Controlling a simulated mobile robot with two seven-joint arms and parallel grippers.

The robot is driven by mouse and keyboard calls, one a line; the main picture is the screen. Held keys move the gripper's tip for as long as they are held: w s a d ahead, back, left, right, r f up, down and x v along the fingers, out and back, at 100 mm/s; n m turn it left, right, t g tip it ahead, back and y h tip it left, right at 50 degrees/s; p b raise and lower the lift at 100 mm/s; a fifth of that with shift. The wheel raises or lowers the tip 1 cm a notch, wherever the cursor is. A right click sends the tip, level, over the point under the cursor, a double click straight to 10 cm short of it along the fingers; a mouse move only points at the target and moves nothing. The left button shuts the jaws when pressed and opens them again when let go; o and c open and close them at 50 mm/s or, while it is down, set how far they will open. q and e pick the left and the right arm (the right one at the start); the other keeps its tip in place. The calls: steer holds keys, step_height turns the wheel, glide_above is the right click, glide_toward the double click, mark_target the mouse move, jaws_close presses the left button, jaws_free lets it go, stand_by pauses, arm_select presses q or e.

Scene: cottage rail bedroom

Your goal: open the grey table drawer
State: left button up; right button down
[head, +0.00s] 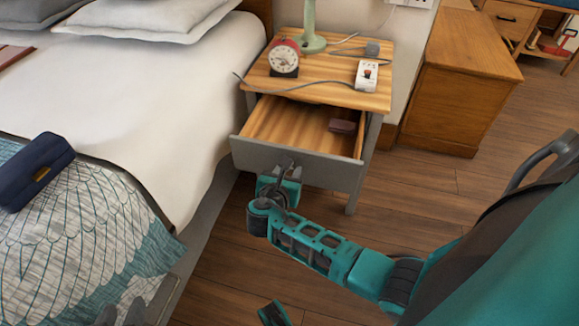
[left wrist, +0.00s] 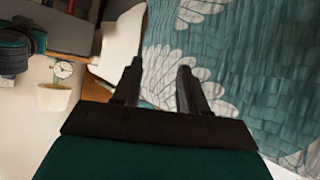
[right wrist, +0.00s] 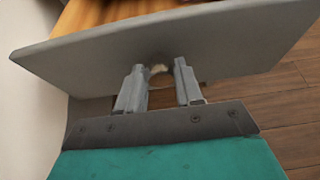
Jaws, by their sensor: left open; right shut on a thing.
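The grey table drawer (head: 262,158) of the bedside table is pulled well out, and its wooden inside shows. A small dark reddish block (head: 343,126) lies inside it. My right gripper (head: 287,168) is at the middle of the drawer's grey front. In the right wrist view its fingers (right wrist: 160,80) are closed around the round handle (right wrist: 158,70), close to the grey front panel (right wrist: 100,65).
The table top (head: 320,75) holds a red alarm clock (head: 284,58), a green lamp base (head: 312,40) and a white switch box (head: 367,75) with cables. The bed (head: 150,100) stands close on the left, with a dark blue case (head: 36,170). A wooden cabinet (head: 455,90) stands right; floor between is clear.

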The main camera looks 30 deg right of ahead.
steer(key=shift+s+a+r+p, duration=0.15)
steer(key=shift+s+a+p, duration=0.2)
steer(key=shift+s+a, duration=0.2)
steer(key=shift+a, duration=0.05)
steer(key=c, duration=0.8)
jaws_free()
steer(key=shift+o, duration=0.2)
